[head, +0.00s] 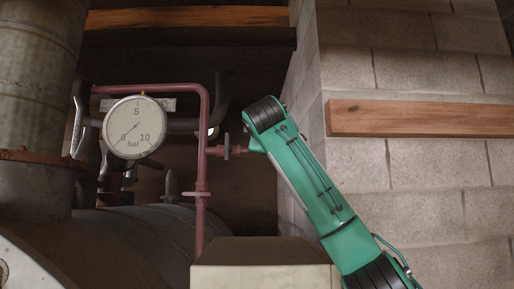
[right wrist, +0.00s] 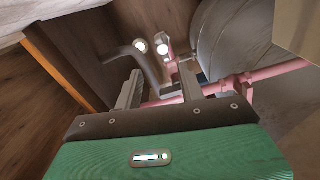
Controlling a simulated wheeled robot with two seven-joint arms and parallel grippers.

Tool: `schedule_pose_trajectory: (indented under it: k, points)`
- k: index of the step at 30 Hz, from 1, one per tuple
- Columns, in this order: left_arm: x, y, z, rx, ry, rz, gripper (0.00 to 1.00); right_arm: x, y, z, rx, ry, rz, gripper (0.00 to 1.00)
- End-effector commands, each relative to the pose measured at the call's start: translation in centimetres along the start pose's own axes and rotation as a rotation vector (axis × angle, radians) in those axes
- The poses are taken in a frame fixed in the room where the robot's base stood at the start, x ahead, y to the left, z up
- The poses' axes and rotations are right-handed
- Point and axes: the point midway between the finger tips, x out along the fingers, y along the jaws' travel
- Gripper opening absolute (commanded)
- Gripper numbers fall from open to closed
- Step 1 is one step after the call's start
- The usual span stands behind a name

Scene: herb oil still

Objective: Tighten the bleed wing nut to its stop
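In the head view a small grey upright piece (head: 226,146), which looks like the bleed wing nut or a flange, sits on a short red side pipe. My right arm comes in from the lower right and its green wrist end is close to the right of this piece; its fingers do not show there. In the right wrist view my right gripper (right wrist: 160,88) is open, its two grey fingers well apart. Red pipework shows beyond and between the fingers. I cannot clearly make out the wing nut in that view or tell whether a finger touches it. My left gripper is not in view.
A round pressure gauge (head: 136,127) hangs left of the red pipe (head: 201,170). A large metal tank (head: 140,232) lies below. A block wall (head: 430,165) with a wooden beam (head: 420,118) stands at the right.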

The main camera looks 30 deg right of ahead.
Motion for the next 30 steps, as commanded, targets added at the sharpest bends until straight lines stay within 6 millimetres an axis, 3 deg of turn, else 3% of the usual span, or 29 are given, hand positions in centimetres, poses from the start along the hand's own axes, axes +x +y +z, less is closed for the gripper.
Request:
schedule_pose_trajectory:
  k: [3, 6, 15, 18, 24, 30]
  points:
    - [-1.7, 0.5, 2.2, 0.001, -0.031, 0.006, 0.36, 2.0, 0.4, 0.0, 0.0, -0.003, -0.003, 0.4]
    - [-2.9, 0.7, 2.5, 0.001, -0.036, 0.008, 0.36, 3.8, 0.4, -0.1, -0.001, -0.003, -0.004, 0.4]
    - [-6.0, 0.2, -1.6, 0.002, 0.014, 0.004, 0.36, 8.9, 0.4, 0.0, 0.0, -0.003, -0.004, 0.4]
    - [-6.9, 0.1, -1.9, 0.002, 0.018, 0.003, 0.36, 10.3, 0.3, 0.0, 0.0, -0.002, -0.003, 0.4]
    - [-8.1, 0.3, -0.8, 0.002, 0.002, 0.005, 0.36, 12.2, 0.1, 0.0, 0.001, -0.002, -0.003, 0.4]
    - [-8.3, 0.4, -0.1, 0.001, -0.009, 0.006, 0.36, 12.8, -0.1, 0.0, 0.0, 0.0, -0.002, 0.4]
